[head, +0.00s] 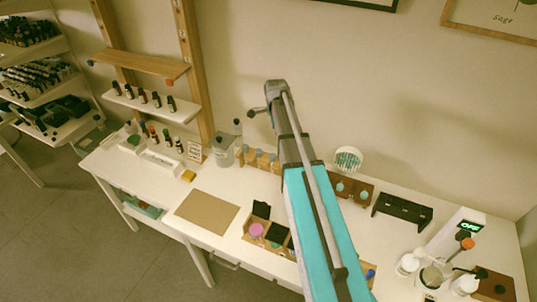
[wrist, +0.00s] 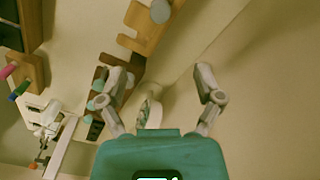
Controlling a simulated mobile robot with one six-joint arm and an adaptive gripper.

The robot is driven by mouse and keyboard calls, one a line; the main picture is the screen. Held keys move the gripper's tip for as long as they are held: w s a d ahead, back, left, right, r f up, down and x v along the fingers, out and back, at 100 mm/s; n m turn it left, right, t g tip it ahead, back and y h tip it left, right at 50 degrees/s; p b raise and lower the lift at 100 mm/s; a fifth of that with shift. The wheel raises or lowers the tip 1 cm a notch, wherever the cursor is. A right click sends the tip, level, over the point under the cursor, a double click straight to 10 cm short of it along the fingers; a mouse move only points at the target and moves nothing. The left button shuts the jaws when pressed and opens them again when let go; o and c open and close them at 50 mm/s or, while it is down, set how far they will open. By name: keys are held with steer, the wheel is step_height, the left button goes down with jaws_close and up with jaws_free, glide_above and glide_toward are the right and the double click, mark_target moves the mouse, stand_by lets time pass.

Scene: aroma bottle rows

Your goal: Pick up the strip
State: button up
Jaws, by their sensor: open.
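No single strip can be made out for certain. A white, rounded, slatted or fanned thing (head: 348,155) stands at the back of the table near the wall; I cannot tell whether it is made of strips. It also shows in the wrist view (wrist: 150,110), partly hidden, between the finger bases. My gripper (wrist: 163,75) is open and empty in the wrist view, its two grey fingers spread wide. In the head view my arm reaches up over the table and the fingers cannot be made out clearly.
Brown bottle racks (head: 355,190) and a black holder (head: 402,208) stand along the back. A brown mat (head: 207,212) and an open box (head: 268,236) lie at the front. A scale with a green display (head: 462,228) and white bottles (head: 408,264) stand at the right. Wooden wall shelves (head: 140,64) hang left.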

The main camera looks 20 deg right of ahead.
mark_target(272, 155)
steer(key=shift+w+a+f, duration=0.1)
steer(key=shift+a, duration=0.15)
step_height(272, 155, down, 8)
steer(key=b, duration=0.8)
steer(key=shift+a+f+b, duration=0.1)
steer(key=shift+f+b, duration=0.15)
steer(key=shift+b, duration=0.1)
stand_by(0.4)
steer(key=shift+a+f+b, duration=0.1)
steer(key=shift+f+b, duration=2.5)
steer(key=c, duration=1)
